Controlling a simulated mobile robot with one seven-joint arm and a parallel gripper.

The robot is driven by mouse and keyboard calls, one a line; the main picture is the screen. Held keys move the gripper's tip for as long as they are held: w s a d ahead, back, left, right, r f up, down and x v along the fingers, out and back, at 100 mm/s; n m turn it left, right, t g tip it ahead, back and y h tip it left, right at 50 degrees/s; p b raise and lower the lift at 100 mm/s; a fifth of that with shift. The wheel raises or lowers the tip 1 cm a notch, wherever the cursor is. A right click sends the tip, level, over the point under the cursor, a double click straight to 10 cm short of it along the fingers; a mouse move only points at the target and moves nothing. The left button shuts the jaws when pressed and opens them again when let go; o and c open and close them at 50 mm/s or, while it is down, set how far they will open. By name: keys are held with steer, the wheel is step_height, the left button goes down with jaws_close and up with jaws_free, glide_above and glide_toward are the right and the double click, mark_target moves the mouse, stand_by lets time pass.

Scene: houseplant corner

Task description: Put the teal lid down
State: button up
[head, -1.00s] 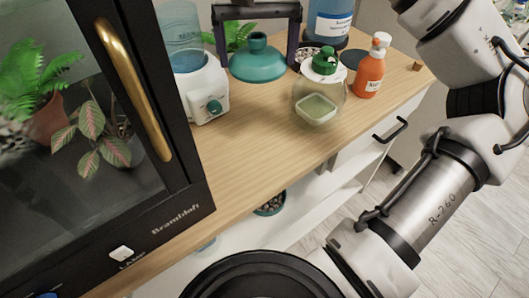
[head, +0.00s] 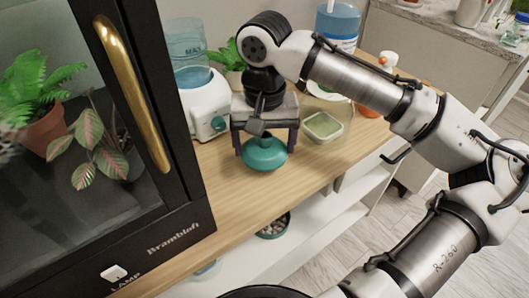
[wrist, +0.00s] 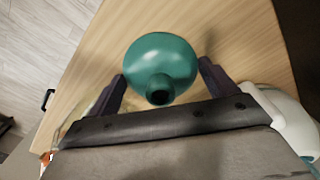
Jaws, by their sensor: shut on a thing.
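The teal lid (head: 264,154), a round dome with a short neck, is between the two dark fingers of my gripper (head: 265,142). In the wrist view the lid (wrist: 160,55) fills the gap between the fingers of my gripper (wrist: 162,85), with its neck towards the palm. My gripper is shut on it, pointing down over the wooden top (head: 215,180). The lid looks upright. I cannot tell whether its underside touches the wood. Its top is partly hidden by the gripper in the head view.
A white dispenser (head: 205,103) with a clear tank stands left of the gripper. A black cabinet with a gold handle (head: 133,92) is at left. Bare wood lies in front.

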mark_target(264, 154)
steer(key=shift+f, duration=1.55)
steer(key=shift+f, duration=0.1)
steer(key=o, duration=0.8)
step_height(264, 154, up, 12)
steer(key=shift+r+p, duration=0.15)
steer(key=shift+p, duration=0.55)
